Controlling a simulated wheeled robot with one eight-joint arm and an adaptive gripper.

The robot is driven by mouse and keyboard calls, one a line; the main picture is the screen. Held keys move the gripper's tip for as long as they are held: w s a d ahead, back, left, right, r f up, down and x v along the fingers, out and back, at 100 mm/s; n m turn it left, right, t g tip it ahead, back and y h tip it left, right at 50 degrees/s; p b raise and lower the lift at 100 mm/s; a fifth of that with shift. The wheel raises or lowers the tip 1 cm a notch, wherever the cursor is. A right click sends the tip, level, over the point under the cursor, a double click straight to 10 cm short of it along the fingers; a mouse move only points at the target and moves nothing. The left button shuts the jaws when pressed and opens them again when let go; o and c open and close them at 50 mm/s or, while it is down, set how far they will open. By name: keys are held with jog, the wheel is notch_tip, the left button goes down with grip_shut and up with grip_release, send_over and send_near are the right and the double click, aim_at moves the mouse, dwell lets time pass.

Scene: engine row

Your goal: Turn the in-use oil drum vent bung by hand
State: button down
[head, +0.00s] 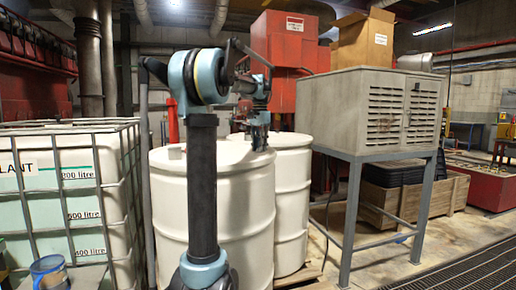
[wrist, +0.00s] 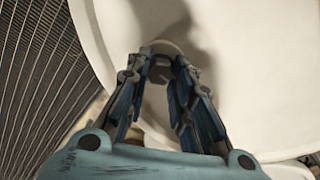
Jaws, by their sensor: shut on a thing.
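Two cream drums stand side by side in the head view, a front drum (head: 170,215) and a rear drum (head: 292,190). My gripper (head: 260,147) points down at the drum tops, near the right edge of the front drum's lid. In the wrist view my gripper (wrist: 160,78) has both fingers closed on a small grey round bung (wrist: 160,67) on a cream drum lid (wrist: 245,60). The bung sits close to the lid's rim. Its lower part is hidden between the fingers, and I cannot tell how far it is turned.
A caged white tank (head: 85,190) stands at the left, with a blue tin (head: 48,272) in front. A grey louvred cabinet on legs (head: 345,110) stands at the right of the drums. Floor grating (head: 460,265) lies at the right front. My arm hides part of the front drum.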

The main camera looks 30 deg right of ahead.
jog(key=shift+w+a, duration=0.1)
jog(key=shift+w, duration=0.05)
jog(key=c, duration=1.4)
grip_release()
notch_tip(320, 180, up, 12)
